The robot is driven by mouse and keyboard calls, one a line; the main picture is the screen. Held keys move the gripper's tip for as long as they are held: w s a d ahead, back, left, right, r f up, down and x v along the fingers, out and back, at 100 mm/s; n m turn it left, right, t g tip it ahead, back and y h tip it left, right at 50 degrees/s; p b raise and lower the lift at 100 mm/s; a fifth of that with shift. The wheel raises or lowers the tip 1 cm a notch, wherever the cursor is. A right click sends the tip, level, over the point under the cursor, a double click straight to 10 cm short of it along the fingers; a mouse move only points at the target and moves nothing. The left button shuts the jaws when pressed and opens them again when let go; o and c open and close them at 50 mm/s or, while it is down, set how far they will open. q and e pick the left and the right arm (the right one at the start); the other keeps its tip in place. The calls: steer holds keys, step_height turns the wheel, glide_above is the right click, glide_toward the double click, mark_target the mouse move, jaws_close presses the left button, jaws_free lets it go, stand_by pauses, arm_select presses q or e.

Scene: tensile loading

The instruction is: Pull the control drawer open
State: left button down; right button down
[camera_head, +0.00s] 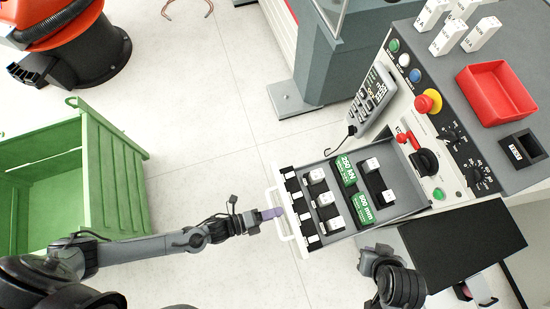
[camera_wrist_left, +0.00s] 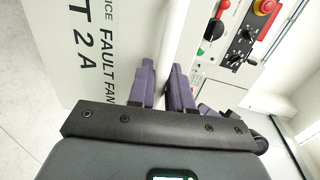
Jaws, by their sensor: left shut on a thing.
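The control drawer (camera_head: 322,240) stands pulled out from the grey console, its inside showing. It holds white blocks and two green labelled blocks, reading 250 kN (camera_head: 347,170) and 500 mm (camera_head: 363,210). Its pale bar handle (camera_head: 285,228) is on the left side of its front. My left gripper (camera_head: 272,213) is shut on the handle. In the left wrist view the purple fingers (camera_wrist_left: 164,82) are either side of a white bar, beside a drawer front with large black lettering (camera_wrist_left: 90,50). Part of my right arm shows below the drawer; I cannot make out its gripper.
The console (camera_head: 520,190) carries buttons, a red emergency stop (camera_head: 429,101), a red tray (camera_head: 496,93) and several white blocks. A remote pendant (camera_head: 371,96) is beside the drawer. A green bin (camera_head: 118,180) stands left. Clear floor (camera_head: 200,130) lies between bin and drawer.

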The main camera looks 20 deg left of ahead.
arm_select(q)
steer(key=c, duration=1.2)
jaws_free()
steer(key=shift+c, duration=0.2)
steer(key=shift+a, duration=0.1)
steer(key=p+v, duration=0.1)
steer(key=v, duration=0.9)
steer(key=shift+s+a, duration=0.2)
steer(key=shift+a, duration=0.1)
